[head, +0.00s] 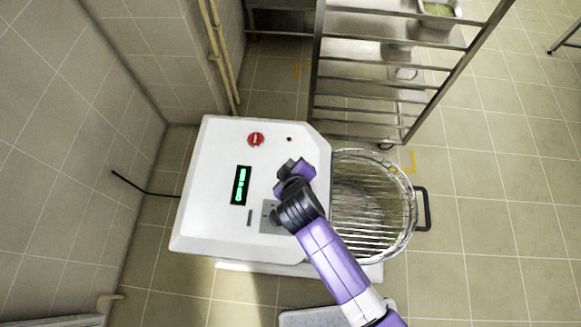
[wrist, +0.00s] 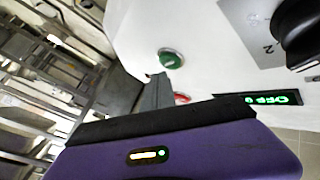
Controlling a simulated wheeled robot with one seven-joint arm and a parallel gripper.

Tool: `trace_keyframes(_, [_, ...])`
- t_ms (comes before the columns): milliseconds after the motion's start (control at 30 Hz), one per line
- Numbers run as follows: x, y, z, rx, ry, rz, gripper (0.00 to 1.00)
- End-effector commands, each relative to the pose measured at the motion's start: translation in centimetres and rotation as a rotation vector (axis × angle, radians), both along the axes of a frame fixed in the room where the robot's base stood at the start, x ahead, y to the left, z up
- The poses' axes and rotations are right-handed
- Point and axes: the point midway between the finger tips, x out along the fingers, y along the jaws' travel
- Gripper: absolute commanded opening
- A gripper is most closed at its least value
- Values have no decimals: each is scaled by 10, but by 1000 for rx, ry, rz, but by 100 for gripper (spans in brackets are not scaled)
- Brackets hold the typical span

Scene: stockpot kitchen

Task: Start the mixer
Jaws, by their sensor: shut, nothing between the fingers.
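The mixer (head: 215,215) is a white machine with a bowl under a wire guard (head: 365,215) at its right side. Its top has a red button (head: 256,139) and a green-lit display (head: 241,185). In the wrist view a green button (wrist: 171,59), a red button (wrist: 182,98), the display (wrist: 272,99) reading OFF and a black dial (wrist: 303,35) beside a figure 2 show. My gripper (head: 290,168) is shut and empty over the mixer's top, hiding the green button in the head view. Its fingers (wrist: 153,90) appear close to the green button; I cannot tell if they touch.
A metal rack (head: 385,75) stands behind the mixer and bowl, with a tray (head: 439,12) on it. A tiled wall with pipes (head: 218,55) is at the left. A black cable (head: 145,187) runs from the mixer to the left.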

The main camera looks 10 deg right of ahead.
Motion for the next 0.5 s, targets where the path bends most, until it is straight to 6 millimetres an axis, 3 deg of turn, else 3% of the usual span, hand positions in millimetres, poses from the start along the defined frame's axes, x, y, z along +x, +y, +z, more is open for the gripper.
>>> trace_keyframes(500, [0, 0, -8, 0, 0, 0, 0])
